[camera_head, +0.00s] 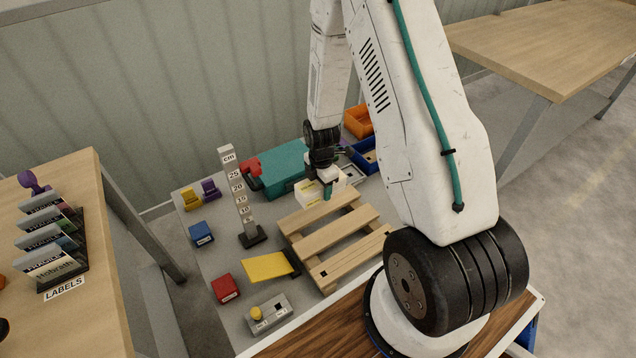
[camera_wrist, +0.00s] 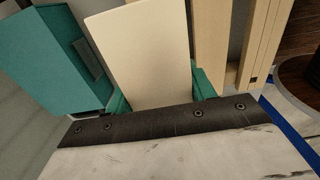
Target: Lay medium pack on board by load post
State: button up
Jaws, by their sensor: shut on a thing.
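My gripper (camera_head: 326,182) has teal fingers and points down at the far end of the slatted wooden board (camera_head: 345,246). In the wrist view my gripper (camera_wrist: 158,94) is shut on a cream pack (camera_wrist: 142,45), one finger on each side. In the head view the pale pack (camera_head: 309,194) shows beside the fingers, near the board's far left corner. The fingers hide part of it, and I cannot tell whether it touches anything below. A grey post with a cm scale (camera_head: 239,196) stands upright left of the board. No label marks it as the load post.
A teal case (camera_head: 284,166) stands behind the pack. Orange (camera_head: 358,121) and blue bins (camera_head: 364,157) are behind my arm. A yellow sloped plate (camera_head: 266,265), a grey button box (camera_head: 269,313), red (camera_head: 225,288) and blue blocks (camera_head: 201,233) lie left of the board. The board's near slats are bare.

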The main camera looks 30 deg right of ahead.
jog(key=shift+d, duration=0.15)
send_over(321, 209)
jog(key=shift+d+f, duration=0.1)
jog(key=shift+f, duration=2.8)
jog(key=shift+f, duration=1)
jog(key=o, duration=1.3)
notch_tip(321, 209, up, 8)
jog(key=shift+f, duration=0.1)
